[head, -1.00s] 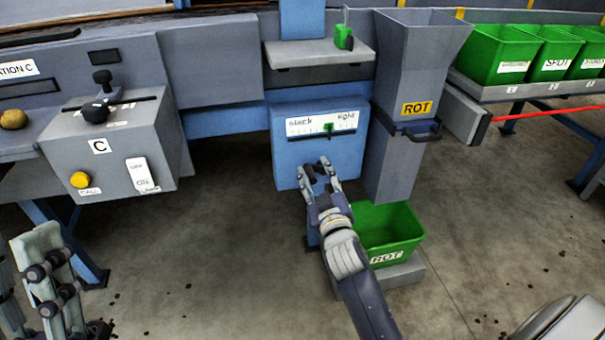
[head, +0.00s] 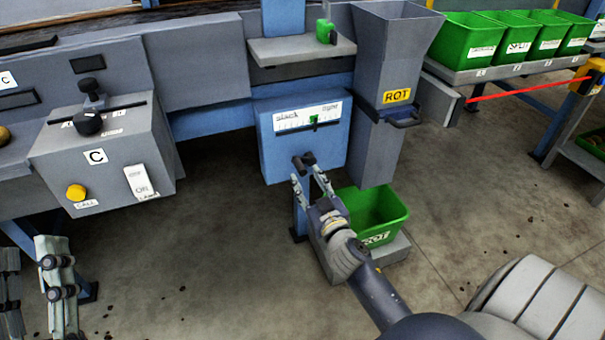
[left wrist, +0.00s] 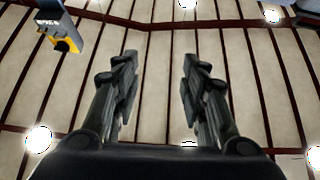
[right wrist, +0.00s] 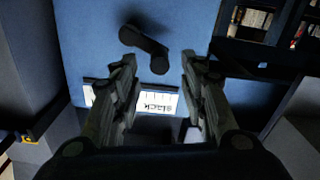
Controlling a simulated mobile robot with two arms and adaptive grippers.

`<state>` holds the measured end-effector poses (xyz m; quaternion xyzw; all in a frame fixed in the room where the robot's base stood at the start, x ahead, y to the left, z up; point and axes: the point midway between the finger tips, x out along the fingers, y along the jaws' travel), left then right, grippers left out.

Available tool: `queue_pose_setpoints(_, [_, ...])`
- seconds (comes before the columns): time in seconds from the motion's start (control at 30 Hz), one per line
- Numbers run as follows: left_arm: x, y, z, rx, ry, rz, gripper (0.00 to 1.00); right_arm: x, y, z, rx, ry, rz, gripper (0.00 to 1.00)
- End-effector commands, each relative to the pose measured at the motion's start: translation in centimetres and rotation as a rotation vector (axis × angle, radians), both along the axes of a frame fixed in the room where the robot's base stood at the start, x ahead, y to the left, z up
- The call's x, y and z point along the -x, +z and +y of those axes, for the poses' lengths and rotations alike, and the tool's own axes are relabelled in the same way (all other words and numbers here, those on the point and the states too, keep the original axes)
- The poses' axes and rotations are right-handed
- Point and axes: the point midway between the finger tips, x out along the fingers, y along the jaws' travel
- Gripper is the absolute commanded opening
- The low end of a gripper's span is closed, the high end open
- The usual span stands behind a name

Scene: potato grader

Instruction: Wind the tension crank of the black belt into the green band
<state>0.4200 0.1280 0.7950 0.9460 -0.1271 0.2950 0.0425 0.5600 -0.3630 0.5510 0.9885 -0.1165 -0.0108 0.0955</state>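The blue tension box (head: 275,160) carries a white slack-to-tight scale (head: 290,118) with a small green patch right of its middle. I cannot make out a separate pointer. The black crank (right wrist: 145,48) is on the box's face in the right wrist view; it shows as a dark knob (head: 304,160) in the head view. My right gripper (head: 311,177) is open and empty before the box. In the right wrist view, the crank lies just beyond its fingertips (right wrist: 160,75), apparently not gripped. My left gripper (head: 38,250) is low at the left; its fingers (left wrist: 160,65) are open and empty.
A grey ROT chute (head: 385,120) with a black handle stands right of the box, above a green ROT bin (head: 370,215). A grey shelf (head: 300,50) juts out above the scale. Control box C (head: 110,150) is at the left. Floor between is clear.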

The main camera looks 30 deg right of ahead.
Motion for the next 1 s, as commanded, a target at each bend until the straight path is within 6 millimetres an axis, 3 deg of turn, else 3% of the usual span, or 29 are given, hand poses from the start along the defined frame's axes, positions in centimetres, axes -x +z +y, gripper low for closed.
queue_pose_setpoints(0.1, [0.7,0.8,0.1,0.017,-0.003,-0.058,0.4,-1.9,0.0,-0.5,0.003,-0.001,-0.001,0.4])
queue_pose_setpoints(0.3, [1.6,1.9,0.2,0.037,-0.007,-0.128,0.4,-3.7,-0.1,-0.9,0.001,-0.001,0.001,0.4])
queue_pose_setpoints(0.67, [1.9,2.2,0.2,0.043,-0.008,-0.146,0.4,-4.1,0.0,-1.0,0.0,-0.001,0.002,0.4])
queue_pose_setpoints(0.83, [1.9,2.2,0.2,0.042,-0.008,-0.145,0.4,-4.1,0.0,-1.0,0.0,-0.001,0.002,0.01])
queue_pose_setpoints(1.0, [1.9,2.2,0.2,0.042,-0.008,-0.145,0.4,-4.1,0.0,-1.0,0.001,-0.001,0.001,0.0])
